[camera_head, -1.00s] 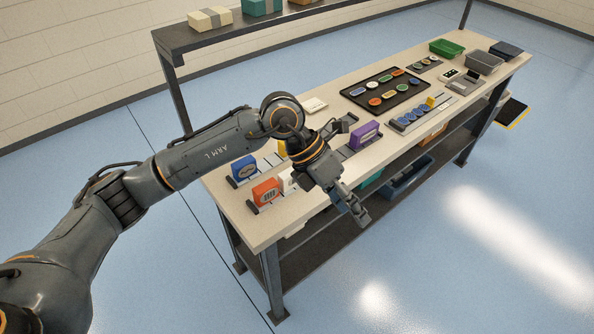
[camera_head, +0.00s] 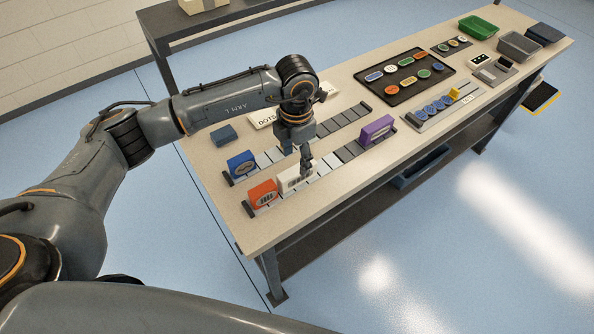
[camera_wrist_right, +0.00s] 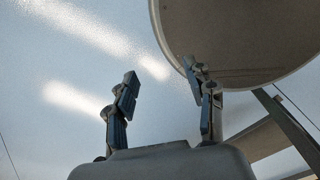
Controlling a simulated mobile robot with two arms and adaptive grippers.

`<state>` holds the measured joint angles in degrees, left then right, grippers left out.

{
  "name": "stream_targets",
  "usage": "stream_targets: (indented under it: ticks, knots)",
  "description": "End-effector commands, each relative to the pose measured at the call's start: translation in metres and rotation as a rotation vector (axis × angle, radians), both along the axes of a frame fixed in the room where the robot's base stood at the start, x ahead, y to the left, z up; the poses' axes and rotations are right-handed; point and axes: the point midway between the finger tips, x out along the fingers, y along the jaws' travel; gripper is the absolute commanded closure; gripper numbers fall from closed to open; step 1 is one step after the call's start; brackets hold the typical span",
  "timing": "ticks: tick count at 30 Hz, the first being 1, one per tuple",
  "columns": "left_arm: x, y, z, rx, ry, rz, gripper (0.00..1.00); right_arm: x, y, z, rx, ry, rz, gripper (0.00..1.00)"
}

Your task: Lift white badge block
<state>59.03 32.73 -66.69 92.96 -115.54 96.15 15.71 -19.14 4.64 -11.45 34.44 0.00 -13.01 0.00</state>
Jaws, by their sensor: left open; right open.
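The white badge block (camera_head: 284,183) stands in the near rail on the bench, just right of the orange block (camera_head: 262,193). My left gripper (camera_head: 306,168) points down at the white block's right part, its fingers open and overlapping the block in the head view. I cannot tell whether the fingers touch the block or straddle it. My right gripper (camera_wrist_right: 166,88) is open and empty in the right wrist view, with floor behind it.
A blue block (camera_head: 241,164) stands at the left end of the farther rail; a purple block (camera_head: 377,130) stands to the right. A dark tray (camera_head: 447,84) with several badges lies farther back. A small blue-grey block (camera_head: 224,135) lies at the left.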

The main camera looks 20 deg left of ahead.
Motion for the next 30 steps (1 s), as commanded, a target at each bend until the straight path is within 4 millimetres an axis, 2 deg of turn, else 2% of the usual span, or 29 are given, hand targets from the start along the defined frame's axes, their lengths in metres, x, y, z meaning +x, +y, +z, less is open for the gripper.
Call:
stream_targets:
  ticks: [2, 5, 7, 10, 13, 16, 21, 23, 24, 30]
  knots:
    - [0.000, 0.000, -0.006, -0.001, 0.001, 0.000, 0.45, 0.008, 0.000, 0.002, 0.001, -0.012, 0.000, 0.46]
    - [0.000, 0.000, -0.011, 0.000, 0.001, 0.000, 0.45, 0.032, 0.001, 0.006, 0.003, -0.047, 0.001, 0.46]
    - [-0.001, -0.001, -0.017, -0.001, 0.004, 0.000, 0.45, 0.050, 0.003, 0.014, 0.006, -0.075, 0.001, 0.46]
    - [-0.002, -0.001, -0.032, -0.001, 0.006, 0.000, 0.45, 0.063, 0.003, 0.027, 0.009, -0.095, 0.002, 0.46]
    - [-0.001, -0.001, -0.048, -0.001, 0.004, 0.001, 0.45, 0.061, 0.003, 0.031, 0.008, -0.092, 0.002, 0.46]
    - [0.000, -0.001, -0.058, -0.001, 0.002, -0.001, 0.45, 0.051, 0.003, 0.032, 0.006, -0.076, 0.000, 0.46]
    - [0.000, -0.002, -0.062, -0.001, 0.000, -0.002, 0.45, 0.030, 0.002, 0.030, 0.004, -0.045, 0.000, 0.46]
    - [0.000, -0.001, -0.062, -0.001, 0.000, -0.002, 0.45, 0.028, 0.001, 0.030, 0.003, -0.041, 0.001, 0.46]
    - [0.000, -0.001, -0.062, -0.001, 0.000, -0.001, 0.47, 0.028, 0.001, 0.030, 0.003, -0.041, 0.001, 0.46]
    - [0.000, -0.001, -0.062, -0.001, 0.000, -0.001, 0.88, 0.034, 0.002, 0.030, 0.005, -0.050, 0.000, 0.46]
